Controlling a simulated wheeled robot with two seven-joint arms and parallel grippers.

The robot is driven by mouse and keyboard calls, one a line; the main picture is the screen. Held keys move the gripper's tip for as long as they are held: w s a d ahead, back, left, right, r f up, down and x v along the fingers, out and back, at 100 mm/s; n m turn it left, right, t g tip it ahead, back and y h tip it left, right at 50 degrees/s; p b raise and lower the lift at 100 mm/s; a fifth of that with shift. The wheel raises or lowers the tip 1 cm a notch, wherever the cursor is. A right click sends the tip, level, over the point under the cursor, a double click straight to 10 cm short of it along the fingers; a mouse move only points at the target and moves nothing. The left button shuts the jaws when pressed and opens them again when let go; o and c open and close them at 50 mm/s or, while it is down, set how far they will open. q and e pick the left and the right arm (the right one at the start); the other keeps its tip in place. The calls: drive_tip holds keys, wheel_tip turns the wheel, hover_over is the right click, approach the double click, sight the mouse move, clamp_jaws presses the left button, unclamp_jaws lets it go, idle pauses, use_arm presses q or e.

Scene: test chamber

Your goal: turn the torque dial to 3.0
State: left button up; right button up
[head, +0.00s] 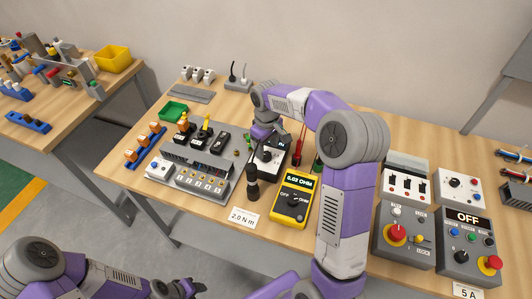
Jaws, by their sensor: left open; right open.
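A white card (243,218) reading "2.0 N m" lies near the front edge of the workbench. Just behind it stands an upright black tool or knob-like post (252,183). A dark box with a pale top (273,158) is behind that, partly hidden by my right gripper. I cannot clearly make out the torque dial or its setting. My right gripper (263,137) is open and points down over this box; whether it touches anything is unclear. My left gripper (188,288) is open and empty at the bottom, low in front of the bench.
A yellow meter (292,200) reading "0.02 OHM" stands right of the card. A grey multi-socket panel (199,172) is at left, with a green tray (173,111) behind. Control boxes with red knobs (396,235) fill the right side. My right arm hides the bench's middle.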

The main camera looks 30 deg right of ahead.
sight(266, 155)
drive_tip(key=shift+w+f, duration=0.1)
drive_tip(key=shift+f, duration=1.65)
drive_tip(key=shift+c, duration=0.3)
drive_tip(key=c, duration=1)
